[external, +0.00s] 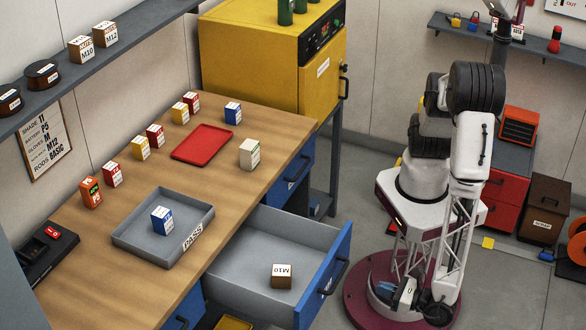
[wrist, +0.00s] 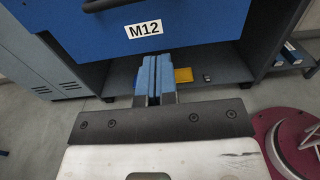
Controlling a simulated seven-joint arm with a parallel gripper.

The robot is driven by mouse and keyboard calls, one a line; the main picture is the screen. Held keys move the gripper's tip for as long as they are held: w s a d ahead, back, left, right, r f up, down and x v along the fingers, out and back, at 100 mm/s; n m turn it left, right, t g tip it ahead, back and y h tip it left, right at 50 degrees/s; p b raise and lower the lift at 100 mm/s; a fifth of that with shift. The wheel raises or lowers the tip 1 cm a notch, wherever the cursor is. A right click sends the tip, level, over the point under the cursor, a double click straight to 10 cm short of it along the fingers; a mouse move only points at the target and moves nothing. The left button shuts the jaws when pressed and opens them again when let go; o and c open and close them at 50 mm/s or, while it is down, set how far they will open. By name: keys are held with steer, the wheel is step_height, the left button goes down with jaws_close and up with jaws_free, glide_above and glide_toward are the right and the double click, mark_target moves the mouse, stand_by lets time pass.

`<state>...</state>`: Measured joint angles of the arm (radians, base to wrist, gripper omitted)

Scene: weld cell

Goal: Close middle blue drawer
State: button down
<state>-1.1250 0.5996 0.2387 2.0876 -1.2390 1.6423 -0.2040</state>
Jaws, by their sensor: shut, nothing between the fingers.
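A blue-fronted drawer (external: 330,275) with a grey tray inside is pulled well out of the workbench, between two other blue drawer fronts. A brown box marked M10 (external: 282,276) lies inside it. In the wrist view, the drawer's blue front (wrist: 205,25) carries a white M12 label, with a dark handle at the top edge. My gripper (external: 384,287) is low, in front of the drawer and to its right, apart from it in the external view. Its blue fingers (wrist: 155,62) are shut and empty, and they overlap the lower edge of the front in the wrist view; contact cannot be told.
The blue drawer further back (external: 290,165) looks shut. On the bench (external: 95,235) stand a grey PASS tray (external: 125,238), a red tray (external: 202,143) and several small boxes. A yellow cabinet (external: 250,60) stands behind. Floor shows between the drawer and my base.

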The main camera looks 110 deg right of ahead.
mark_target(332, 272)
steer(key=shift+x, duration=6.85)
steer(key=x, duration=3)
steer(key=shift+w+d+f, duration=0.15)
steer(key=shift+w+d, duration=0.1)
steer(key=shift+d, duration=0.05)
steer(key=shift+w, duration=0.1)
steer(key=shift+a, duration=0.1)
steer(key=v, duration=1.4)
steer(key=shift+s+a, duration=0.15)
steer(key=shift+s, duration=0.15)
